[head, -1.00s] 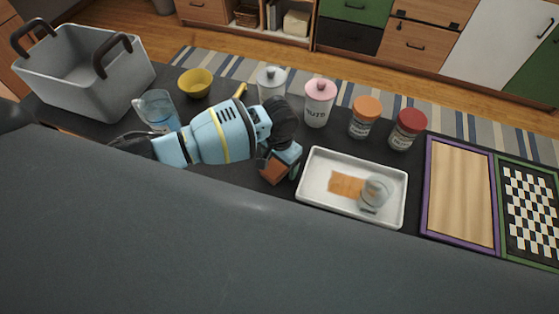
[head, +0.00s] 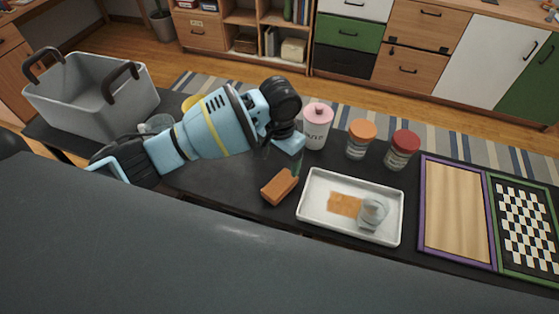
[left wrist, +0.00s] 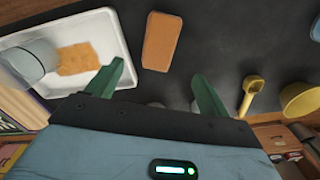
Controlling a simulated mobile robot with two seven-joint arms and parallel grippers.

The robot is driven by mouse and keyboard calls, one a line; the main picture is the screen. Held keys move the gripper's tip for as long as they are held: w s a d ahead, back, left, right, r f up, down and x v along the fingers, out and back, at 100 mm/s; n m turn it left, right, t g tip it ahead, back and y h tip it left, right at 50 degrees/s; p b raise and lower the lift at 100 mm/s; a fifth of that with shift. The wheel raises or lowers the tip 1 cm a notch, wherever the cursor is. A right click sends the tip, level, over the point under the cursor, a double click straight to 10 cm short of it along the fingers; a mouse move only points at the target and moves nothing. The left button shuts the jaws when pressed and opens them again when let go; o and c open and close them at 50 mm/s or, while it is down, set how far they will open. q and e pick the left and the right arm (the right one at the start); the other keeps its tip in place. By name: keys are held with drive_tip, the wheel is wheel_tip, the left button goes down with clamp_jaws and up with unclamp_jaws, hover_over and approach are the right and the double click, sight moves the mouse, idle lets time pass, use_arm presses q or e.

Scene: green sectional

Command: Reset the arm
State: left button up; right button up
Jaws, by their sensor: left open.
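My left arm reaches in from the left in the head view, over the dark table (head: 235,195). Its gripper (head: 297,160) is above the table, left of the white tray. In the left wrist view the two green fingers of my left gripper (left wrist: 162,85) are spread with nothing between them. An orange-brown block (head: 280,187) lies on the table below the gripper, apart from it. The block also shows in the left wrist view (left wrist: 160,40), beyond the fingertips. My right gripper is not in view.
A white tray (head: 312,220) holds an orange patch and a clear glass (head: 373,212). A pink-lidded jar (head: 317,127), an orange-lidded jar (head: 360,140) and a red-lidded jar (head: 402,150) stand behind. A grey bin (head: 75,110) stands left; framed boards (head: 455,215) lie right.

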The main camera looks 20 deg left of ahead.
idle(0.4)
use_arm(q)
drive_tip(key=s+d+f+h, duration=0.2)
drive_tip(key=s+f, duration=0.2)
drive_tip(key=s, duration=0.4)
drive_tip(key=s+d+f+h, duration=0.15)
drive_tip(key=s+f, duration=0.25)
drive_tip(key=s, duration=0.4)
drive_tip(key=s+a+n+t+y, duration=0.2)
drive_tip(key=s+a+n+y, duration=0.1)
drive_tip(key=s+a, duration=1.2)
drive_tip(key=w+d+f+t+h, duration=0.1)
drive_tip(key=w+d+f+t, duration=0.3)
drive_tip(key=f+t, duration=0.3)
drive_tip(key=shift+w+d+f, duration=0.2)
drive_tip(key=shift+d+f, duration=0.05)
drive_tip(key=shift+f, duration=0.9)
drive_tip(key=shift+h, duration=0.25)
